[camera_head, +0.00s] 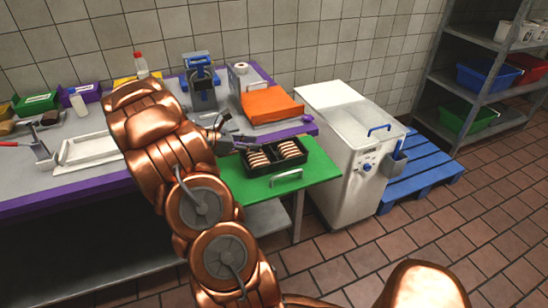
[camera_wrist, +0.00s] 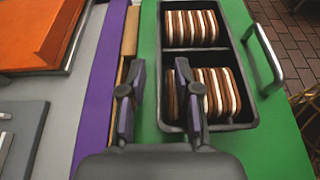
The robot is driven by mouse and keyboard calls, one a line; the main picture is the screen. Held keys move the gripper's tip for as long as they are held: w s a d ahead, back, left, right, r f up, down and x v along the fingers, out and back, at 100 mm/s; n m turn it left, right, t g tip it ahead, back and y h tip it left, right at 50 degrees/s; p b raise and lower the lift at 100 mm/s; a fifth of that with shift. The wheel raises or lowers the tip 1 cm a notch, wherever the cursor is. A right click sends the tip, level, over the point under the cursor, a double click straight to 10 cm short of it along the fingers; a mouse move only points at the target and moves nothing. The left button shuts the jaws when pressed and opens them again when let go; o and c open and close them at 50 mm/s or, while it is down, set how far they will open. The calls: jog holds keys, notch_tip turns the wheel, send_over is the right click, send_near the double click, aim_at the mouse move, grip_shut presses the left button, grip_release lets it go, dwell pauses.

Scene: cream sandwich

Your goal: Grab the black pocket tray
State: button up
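The black pocket tray (camera_head: 276,175) sits on a green board at the right end of the workbench. It has two pockets, each with a row of upright brown-and-cream sandwich cookies (camera_head: 258,158). In the wrist view the tray (camera_wrist: 207,49) fills the upper right, cookies (camera_wrist: 207,92) in both pockets. My gripper (camera_head: 238,147) is at the tray's left side. In the wrist view my gripper (camera_wrist: 158,78) is open, one finger over the green board outside the tray, the other over the near pocket's left edge. Whether the fingers touch the tray cannot be told.
The green board (camera_head: 305,172) has a metal handle (camera_head: 286,178) beside the tray. An orange box (camera_head: 271,104) lies on the bench behind. A white machine (camera_head: 335,150) stands to the right, with a blue pallet (camera_head: 420,180) beyond.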

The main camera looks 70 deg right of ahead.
aim_at(268, 147)
jog(key=shift+x, duration=1.55)
jog(key=shift+s+a+f, duration=0.1)
jog(key=shift+a+f, duration=0.05)
jog(key=shift+f, duration=0.1)
jog(key=shift+c, duration=0.4)
